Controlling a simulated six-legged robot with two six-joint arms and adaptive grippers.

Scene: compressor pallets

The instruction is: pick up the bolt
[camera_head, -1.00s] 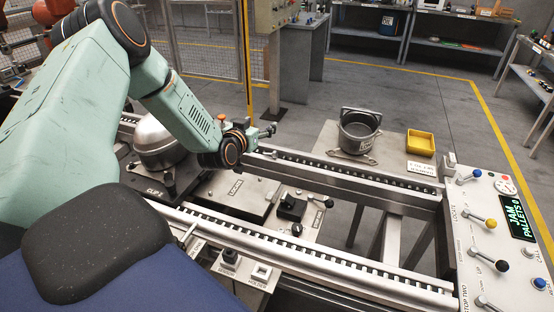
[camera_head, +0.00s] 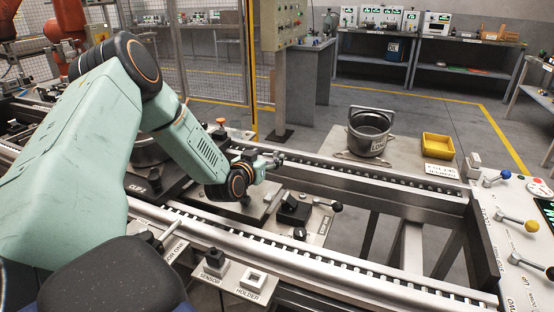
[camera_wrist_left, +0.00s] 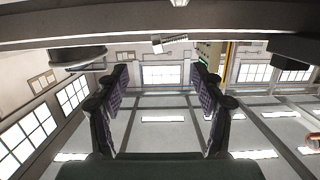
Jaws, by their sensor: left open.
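My left gripper (camera_head: 272,158) reaches in from the left over the conveyor rails in the head view, low above the far rail. In the left wrist view its two dark padded fingers (camera_wrist_left: 160,72) stand wide apart with nothing between them. A small pale ribbed piece that looks like the bolt (camera_wrist_left: 170,42) shows just beyond the fingertips, near the grey beam at the top. It does not touch the fingers. I cannot make out the bolt clearly in the head view, where the gripper may hide it. My right gripper is not in view.
A pallet with a black block (camera_head: 293,209) and a black-knobbed lever (camera_head: 337,206) lies between the rails. Sensor and holder blocks (camera_head: 252,282) sit at the near rail. A lever panel is at right.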

